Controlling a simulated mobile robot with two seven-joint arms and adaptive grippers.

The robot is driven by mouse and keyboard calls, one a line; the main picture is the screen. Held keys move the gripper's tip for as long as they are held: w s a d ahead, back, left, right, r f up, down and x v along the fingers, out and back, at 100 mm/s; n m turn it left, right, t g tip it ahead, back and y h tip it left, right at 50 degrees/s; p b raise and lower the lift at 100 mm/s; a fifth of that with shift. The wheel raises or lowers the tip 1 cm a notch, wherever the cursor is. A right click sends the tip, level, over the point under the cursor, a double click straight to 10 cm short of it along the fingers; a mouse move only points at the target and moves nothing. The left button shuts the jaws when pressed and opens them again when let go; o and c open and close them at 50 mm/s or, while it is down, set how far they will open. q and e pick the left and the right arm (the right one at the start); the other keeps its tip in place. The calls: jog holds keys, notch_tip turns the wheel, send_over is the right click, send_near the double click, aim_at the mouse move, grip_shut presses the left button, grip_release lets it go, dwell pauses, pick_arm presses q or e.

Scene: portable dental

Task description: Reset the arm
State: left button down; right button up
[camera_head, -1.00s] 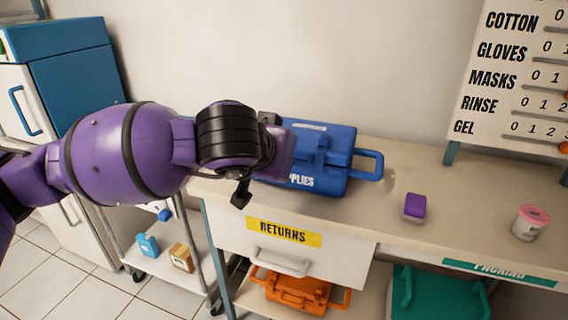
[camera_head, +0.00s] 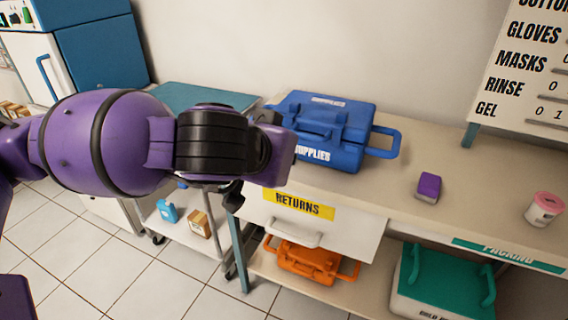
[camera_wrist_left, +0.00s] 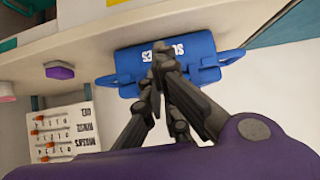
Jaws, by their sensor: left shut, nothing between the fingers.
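My left arm comes in from the left in the head view, purple with black bands. My left gripper (camera_head: 232,192) shows only in part there, dark and pointing down in front of the counter, left of the blue supplies case. In the left wrist view the gripper (camera_wrist_left: 158,62) is shut and empty, its dark fingers overlapping the blue case (camera_wrist_left: 125,64) in the picture. I cannot tell how far the fingers are from it. The blue supplies case (camera_head: 345,135) stands closed on the counter. My right gripper is not in view.
The counter (camera_head: 470,175) holds a purple block (camera_head: 428,187) and a pink-lidded jar (camera_head: 544,209). Below are a returns drawer (camera_head: 340,232), an orange case (camera_head: 300,262) and a green-lidded case (camera_head: 445,285). A cart (camera_head: 190,240) with small boxes stands left. A tally board (camera_head: 525,70) stands behind.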

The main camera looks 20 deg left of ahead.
pick_arm(q)
jog(key=s+p, duration=0.1)
jog(key=p, duration=0.2)
jog(key=shift+s+f+p, duration=0.2)
jog(key=shift+s+p, duration=0.15)
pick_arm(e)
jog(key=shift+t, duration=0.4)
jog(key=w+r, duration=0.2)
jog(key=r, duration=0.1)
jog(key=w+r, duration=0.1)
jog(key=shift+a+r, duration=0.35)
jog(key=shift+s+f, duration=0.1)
